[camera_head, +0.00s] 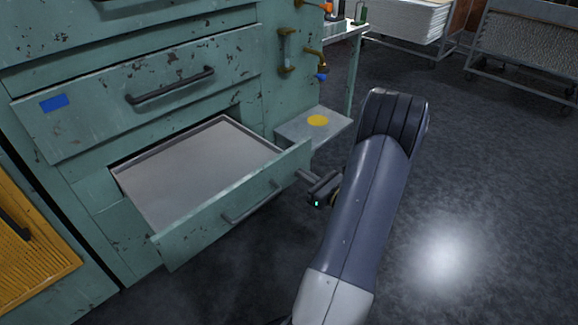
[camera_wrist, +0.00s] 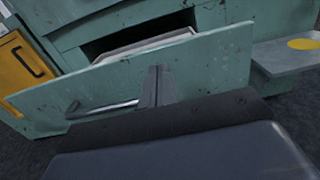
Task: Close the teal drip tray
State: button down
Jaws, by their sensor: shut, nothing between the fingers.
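The teal drip tray (camera_head: 232,205) is a low drawer in the worn teal cabinet, pulled well out, with a grey metal inside. Its front panel, with a grey bar handle (camera_head: 251,204), faces my arm. My gripper (camera_head: 300,174) is at the right part of that front panel, to the right of the handle. In the wrist view the shut, empty fingers (camera_wrist: 158,72) point at the panel (camera_wrist: 215,65), and their tips appear at or very near its face. The exact contact cannot be told. The handle (camera_wrist: 100,108) lies left of the fingers.
A closed-looking drawer (camera_head: 140,95) with a blue label sits above the tray. A grey shelf with a yellow disc (camera_head: 318,120) juts out to the right of the tray. A yellow panel (camera_head: 30,240) is at the left. The dark floor to the right is open.

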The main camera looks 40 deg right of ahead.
aim_at(280, 159)
jog(key=w+b, duration=0.1)
jog(key=w, duration=0.6)
jog(key=shift+w+a, duration=0.1)
